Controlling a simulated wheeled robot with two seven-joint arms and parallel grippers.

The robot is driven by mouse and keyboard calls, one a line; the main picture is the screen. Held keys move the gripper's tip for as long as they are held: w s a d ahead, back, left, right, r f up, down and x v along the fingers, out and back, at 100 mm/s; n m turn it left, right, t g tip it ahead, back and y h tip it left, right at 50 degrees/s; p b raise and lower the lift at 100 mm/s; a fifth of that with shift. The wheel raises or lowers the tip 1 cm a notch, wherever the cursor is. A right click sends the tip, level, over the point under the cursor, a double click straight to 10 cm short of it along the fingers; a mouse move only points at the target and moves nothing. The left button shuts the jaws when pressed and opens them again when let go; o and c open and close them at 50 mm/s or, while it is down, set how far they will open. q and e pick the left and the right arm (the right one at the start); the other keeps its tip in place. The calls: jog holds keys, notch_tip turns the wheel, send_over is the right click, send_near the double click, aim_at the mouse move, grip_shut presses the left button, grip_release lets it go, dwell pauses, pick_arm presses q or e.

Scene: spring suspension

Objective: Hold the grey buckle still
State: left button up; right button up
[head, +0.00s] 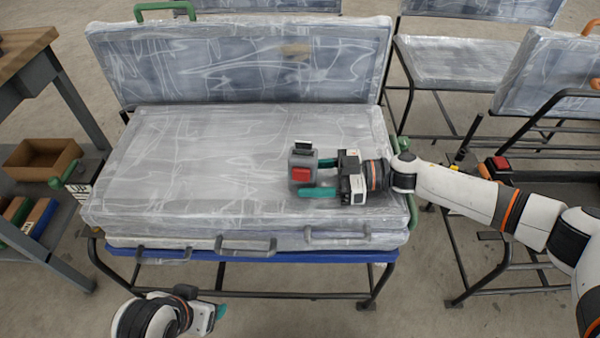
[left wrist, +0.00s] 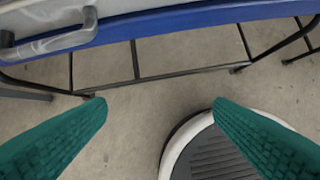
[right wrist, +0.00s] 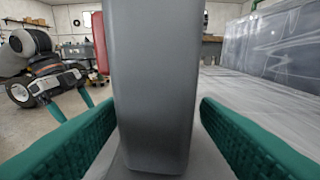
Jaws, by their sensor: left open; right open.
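The grey buckle (head: 301,160) with a red button stands on the plastic-wrapped seat cushion (head: 200,160), right of its middle. My right gripper (head: 313,178) is open, its teal fingers reaching to the buckle from the right. In the right wrist view the grey buckle (right wrist: 152,85) stands upright between the two open fingers, with visible gaps on both sides. My left gripper (head: 217,312) is low in front of the seat, away from the buckle.
A wrapped backrest (head: 240,65) rises behind the cushion. Grey handles (head: 246,246) and a blue edge (head: 280,256) run along the seat's front, above a black frame. A workbench with bins (head: 40,158) stands at left. More wrapped seats (head: 460,60) stand at right.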

jog(key=shift+a, duration=0.4)
pick_arm(q)
jog(key=shift+s+a+f+g, duration=0.1)
jog(key=shift+s+a+g, duration=0.1)
jog(key=shift+s+g, duration=0.35)
jog(key=shift+s, duration=0.1)
pick_arm(e)
jog(key=c, duration=1.1)
jog(key=shift+o, duration=0.2)
pick_arm(q)
grip_shut()
dwell(1.1)
